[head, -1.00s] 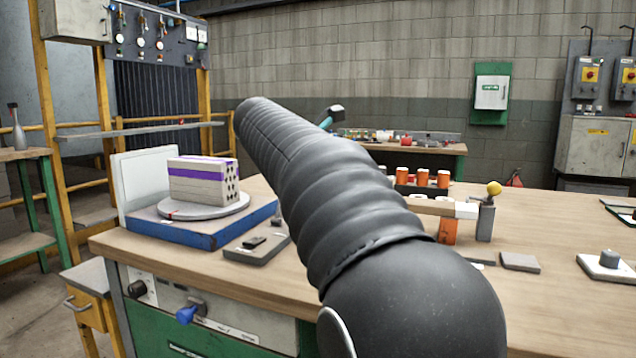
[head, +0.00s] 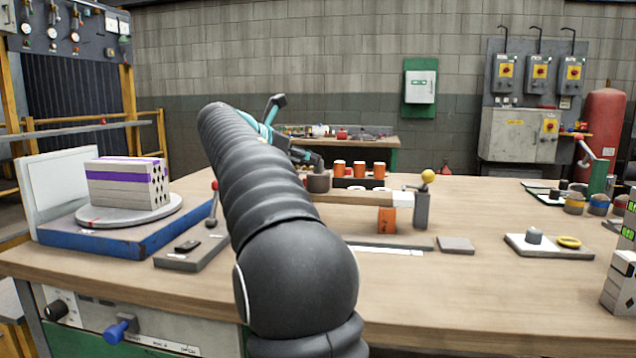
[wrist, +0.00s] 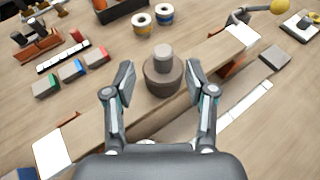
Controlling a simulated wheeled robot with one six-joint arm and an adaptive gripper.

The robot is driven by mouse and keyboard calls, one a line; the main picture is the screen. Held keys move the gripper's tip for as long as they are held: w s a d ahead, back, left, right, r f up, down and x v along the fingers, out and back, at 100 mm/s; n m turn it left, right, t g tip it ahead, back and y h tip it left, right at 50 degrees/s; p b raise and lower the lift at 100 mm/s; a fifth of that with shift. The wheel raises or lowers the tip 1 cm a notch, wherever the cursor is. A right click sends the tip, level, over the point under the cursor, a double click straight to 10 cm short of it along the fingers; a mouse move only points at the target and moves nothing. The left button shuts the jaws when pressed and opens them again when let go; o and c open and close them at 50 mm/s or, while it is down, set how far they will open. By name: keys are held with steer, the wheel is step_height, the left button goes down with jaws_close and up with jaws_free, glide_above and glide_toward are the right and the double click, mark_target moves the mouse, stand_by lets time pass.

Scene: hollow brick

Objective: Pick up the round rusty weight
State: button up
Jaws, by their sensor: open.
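The round rusty weight (wrist: 163,76) is a brown-grey disc with a paler knob on top. In the wrist view it lies between and just beyond the two fingertips of my gripper (wrist: 160,84), which is open and empty. It appears to sit on a long wooden beam (wrist: 205,68). In the head view the weight (head: 318,183) shows just right of my arm, at the left of the visible beam (head: 352,197). My gripper (head: 303,157) is partly hidden there by my arm.
An orange block (head: 387,221) stands under the beam near its white-marked right end. A grey post with a yellow ball (head: 428,176) is close by. Orange cylinders (head: 359,169) stand behind. A blue base with a turntable and bricks (head: 120,240) is at the left.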

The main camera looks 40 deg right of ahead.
mark_target(318, 175)
steer(key=shift+b+x, duration=0.35)
steer(key=shift+x, duration=2.3)
steer(key=shift+s, duration=0.2)
jaws_close()
steer(key=shift+r, duration=0.2)
